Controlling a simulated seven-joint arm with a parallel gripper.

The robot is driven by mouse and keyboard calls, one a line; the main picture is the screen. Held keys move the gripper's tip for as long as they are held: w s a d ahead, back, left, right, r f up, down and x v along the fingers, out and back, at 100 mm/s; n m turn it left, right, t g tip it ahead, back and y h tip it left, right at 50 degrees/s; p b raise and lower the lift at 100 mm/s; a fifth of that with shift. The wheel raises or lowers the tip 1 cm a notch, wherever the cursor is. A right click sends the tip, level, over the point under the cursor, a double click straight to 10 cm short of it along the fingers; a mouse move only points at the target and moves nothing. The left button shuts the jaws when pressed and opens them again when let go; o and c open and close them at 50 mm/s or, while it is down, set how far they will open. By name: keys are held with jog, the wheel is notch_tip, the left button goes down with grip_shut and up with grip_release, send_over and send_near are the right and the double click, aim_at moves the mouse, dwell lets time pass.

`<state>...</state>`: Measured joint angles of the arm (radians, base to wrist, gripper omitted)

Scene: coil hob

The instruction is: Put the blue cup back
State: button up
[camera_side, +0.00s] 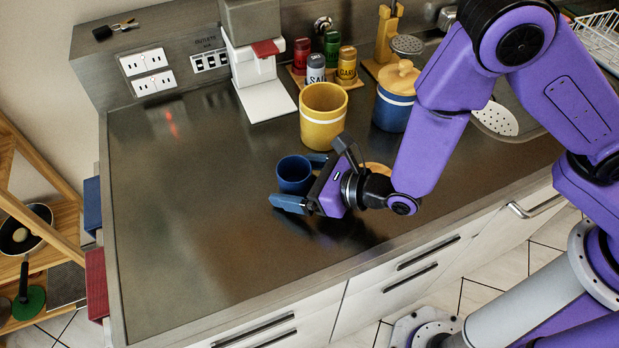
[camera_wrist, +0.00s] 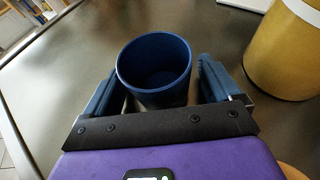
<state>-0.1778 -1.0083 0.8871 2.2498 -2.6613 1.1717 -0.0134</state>
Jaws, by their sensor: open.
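The blue cup (camera_side: 294,175) stands upright on the dark metal counter, near its middle. It also shows in the wrist view (camera_wrist: 154,72), empty, with its round opening facing up. My gripper (camera_side: 296,184) is low over the counter and open.
A yellow canister (camera_side: 323,117) stands just behind the cup. A blue canister (camera_side: 394,97) with a wooden lid is to the right. Spice jars (camera_side: 316,70) and a white appliance (camera_side: 257,79) line the back. The counter's left half (camera_side: 170,220) is clear.

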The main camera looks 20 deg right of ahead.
jog(key=v, duration=1.2)
jog(key=w+d+r+m+t+h, duration=0.3)
jog(key=w+d+r+m+h, duration=0.25)
jog(key=d+m, duration=0.35)
jog(key=s+d+r+m+g+h, duration=0.1)
jog(key=d+r+m+g+h, duration=0.15)
jog(key=d+m+h, duration=0.85)
jog(key=s+d+f+m+g+y, duration=0.1)
jog(key=s+d+m+g+y, duration=0.35)
jog(key=s+d, duration=0.35)
jog(key=s+a+r+m+g+y, duration=0.1)
jog(key=s+m+g+y, duration=0.2)
jog(key=s+m+g, duration=0.3)
jog(key=s+m, duration=0.1)
jog(key=s, duration=0.2)
jog(key=shift+r+y, duration=0.3)
jog(key=shift+y, duration=0.1)
